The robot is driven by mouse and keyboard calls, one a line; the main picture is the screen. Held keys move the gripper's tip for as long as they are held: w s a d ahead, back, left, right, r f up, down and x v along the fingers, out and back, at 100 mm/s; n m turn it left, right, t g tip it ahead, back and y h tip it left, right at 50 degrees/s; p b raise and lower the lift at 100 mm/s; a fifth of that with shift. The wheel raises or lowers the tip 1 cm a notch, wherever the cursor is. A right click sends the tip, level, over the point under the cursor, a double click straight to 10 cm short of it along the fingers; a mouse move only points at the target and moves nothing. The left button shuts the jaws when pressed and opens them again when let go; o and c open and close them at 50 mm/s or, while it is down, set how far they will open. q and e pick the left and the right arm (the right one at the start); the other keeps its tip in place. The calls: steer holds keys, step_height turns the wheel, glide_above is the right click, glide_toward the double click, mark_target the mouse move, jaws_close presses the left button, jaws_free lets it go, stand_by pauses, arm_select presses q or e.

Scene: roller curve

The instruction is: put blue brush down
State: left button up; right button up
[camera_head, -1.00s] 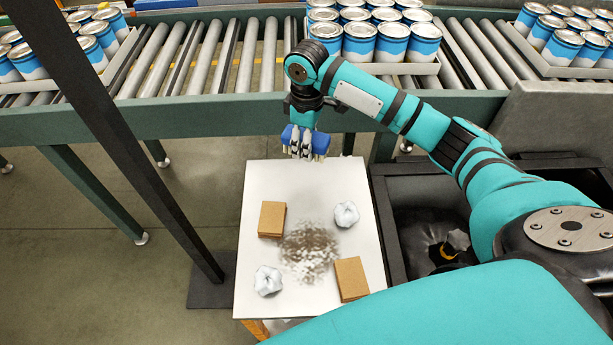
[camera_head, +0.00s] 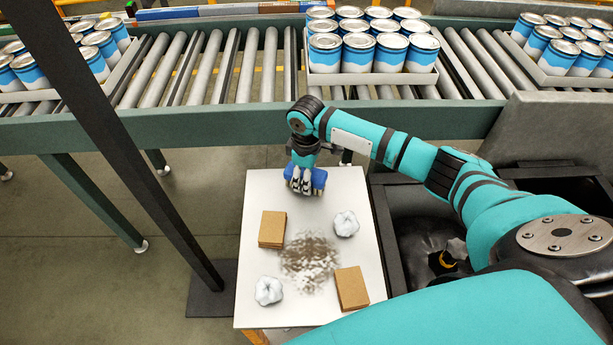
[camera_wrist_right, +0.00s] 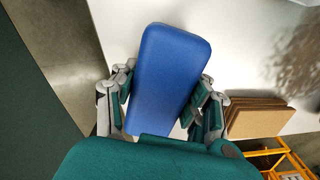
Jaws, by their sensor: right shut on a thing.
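My right gripper (camera_head: 302,187) is shut on the blue brush (camera_head: 319,178) at the far end of the white table (camera_head: 225,290). In the right wrist view the blue brush (camera_wrist_right: 168,75) lies between both fingers of the gripper (camera_wrist_right: 165,105), its flat blue back facing the camera. The brush is over the table top or very near it; I cannot tell whether its underside touches. The bristles are hidden. My left gripper is not in view.
On the table are two stacks of brown cardboard (camera_head: 272,229) (camera_head: 351,288), two crumpled white balls (camera_head: 346,224) (camera_head: 268,290) and a patch of grey-brown dirt (camera_head: 309,260). A roller conveyor (camera_head: 215,75) with trays of blue-white cans (camera_head: 356,52) runs behind. A dark post (camera_head: 110,140) stands left.

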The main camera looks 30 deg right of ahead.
steer(key=shift+f, duration=0.15)
steer(key=o, duration=1)
step_height(320, 180, up, 12)
steer(key=shift+r+b, duration=0.25)
steer(key=shift+b, duration=0.1)
